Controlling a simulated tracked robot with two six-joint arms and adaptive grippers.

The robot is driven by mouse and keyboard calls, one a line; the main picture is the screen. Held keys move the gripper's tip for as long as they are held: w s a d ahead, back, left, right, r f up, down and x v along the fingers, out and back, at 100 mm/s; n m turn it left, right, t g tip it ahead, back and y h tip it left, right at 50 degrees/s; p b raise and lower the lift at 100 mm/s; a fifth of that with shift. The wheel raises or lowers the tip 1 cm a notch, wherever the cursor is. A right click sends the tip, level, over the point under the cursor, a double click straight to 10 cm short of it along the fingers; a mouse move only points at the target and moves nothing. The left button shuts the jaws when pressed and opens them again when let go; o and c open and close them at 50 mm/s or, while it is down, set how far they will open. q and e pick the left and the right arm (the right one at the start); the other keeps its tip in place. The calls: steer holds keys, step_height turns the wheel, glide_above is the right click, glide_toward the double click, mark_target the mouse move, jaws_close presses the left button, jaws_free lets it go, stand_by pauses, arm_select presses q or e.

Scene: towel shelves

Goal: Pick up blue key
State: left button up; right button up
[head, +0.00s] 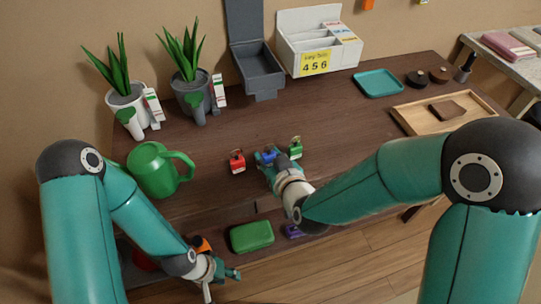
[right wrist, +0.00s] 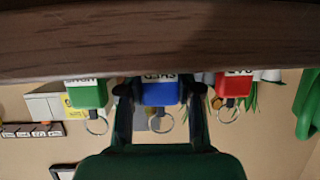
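The blue key (head: 268,157) stands on the brown table between a red key (head: 237,161) and a green key (head: 296,148). In the right wrist view, the blue key (right wrist: 161,93) with its metal ring sits between the two fingers of my right gripper (right wrist: 160,100). The fingers are spread on either side of it, with a narrow gap at each side. In the head view, my right gripper (head: 267,160) reaches the key from the front and partly covers it. My left gripper (head: 222,281) is low at the table's front, fingers apart and empty.
A green watering can (head: 152,170) stands left. Potted plants (head: 125,98), a grey bin (head: 262,75) and a white box (head: 318,45) line the back. A teal tray (head: 378,83) and wooden tray (head: 405,118) lie right. A green case (head: 251,236) sits lower in front.

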mark_target(268, 153)
steer(key=c, duration=0.3)
steer(key=shift+c, duration=0.2)
steer(key=shift+r, duration=0.1)
step_height(268, 153, up, 20)
steer(key=p, duration=0.6)
